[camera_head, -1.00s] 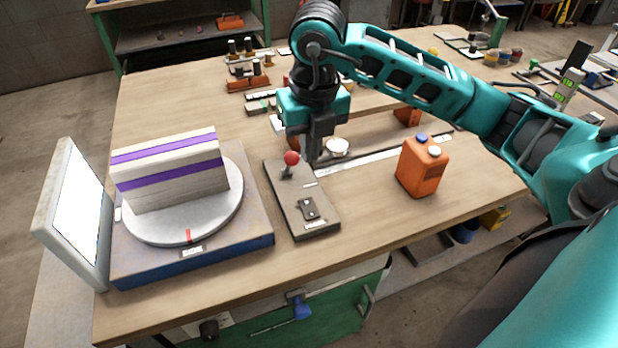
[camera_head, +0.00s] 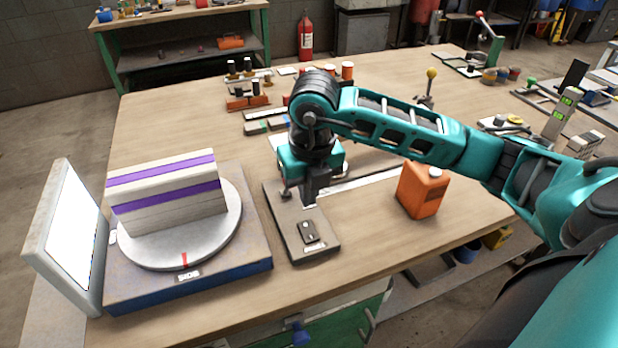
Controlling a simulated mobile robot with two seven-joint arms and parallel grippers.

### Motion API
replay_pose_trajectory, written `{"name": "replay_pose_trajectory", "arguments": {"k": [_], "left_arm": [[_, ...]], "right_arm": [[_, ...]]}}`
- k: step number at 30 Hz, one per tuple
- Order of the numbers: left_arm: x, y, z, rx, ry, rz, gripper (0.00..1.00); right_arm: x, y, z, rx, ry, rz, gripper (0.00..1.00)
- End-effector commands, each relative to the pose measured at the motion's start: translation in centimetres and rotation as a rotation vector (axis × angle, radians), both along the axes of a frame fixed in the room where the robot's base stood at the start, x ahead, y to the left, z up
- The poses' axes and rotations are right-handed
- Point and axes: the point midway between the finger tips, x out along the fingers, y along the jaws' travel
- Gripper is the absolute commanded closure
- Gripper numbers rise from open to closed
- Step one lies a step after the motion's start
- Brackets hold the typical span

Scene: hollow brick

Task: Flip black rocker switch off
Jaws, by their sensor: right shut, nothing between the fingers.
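A dark grey control panel (camera_head: 290,237) lies on the wooden table, right of the turntable. The black rocker switch (camera_head: 308,230) sits on the panel's near half, above a white label. It is too small to tell which side is pressed. My right gripper (camera_head: 308,204) is shut and empty, pointing down just behind the switch over the panel. I cannot tell whether its tips touch the panel. A lever's base (camera_head: 286,192) shows beside the gripper; its red knob is hidden behind the hand. My left gripper is out of view.
A turntable (camera_head: 230,232) carries a white block with purple stripes (camera_head: 165,190) at left, with a bright screen panel (camera_head: 68,235) beside it. An orange can (camera_head: 422,190) stands at right under my forearm. The table front right of the panel is clear.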

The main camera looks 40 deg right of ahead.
Motion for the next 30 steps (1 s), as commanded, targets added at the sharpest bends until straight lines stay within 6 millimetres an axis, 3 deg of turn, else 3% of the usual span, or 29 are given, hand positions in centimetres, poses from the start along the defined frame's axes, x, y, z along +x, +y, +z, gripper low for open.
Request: {"name": "replay_pose_trajectory", "arguments": {"k": [6,12,26,30], "left_arm": [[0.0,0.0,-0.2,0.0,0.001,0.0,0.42],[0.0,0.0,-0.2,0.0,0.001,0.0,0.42],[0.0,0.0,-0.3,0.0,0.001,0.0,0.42],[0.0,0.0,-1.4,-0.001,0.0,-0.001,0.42]], "right_arm": [[0.5,-0.1,-4.6,0.0,0.003,0.0,1.0],[0.8,-0.2,-7.0,0.0,0.001,0.0,1.0],[0.9,-0.2,-7.8,0.0,-0.001,0.001,1.0],[1.2,-0.3,-8.8,-0.001,-0.001,0.001,1.0]]}}
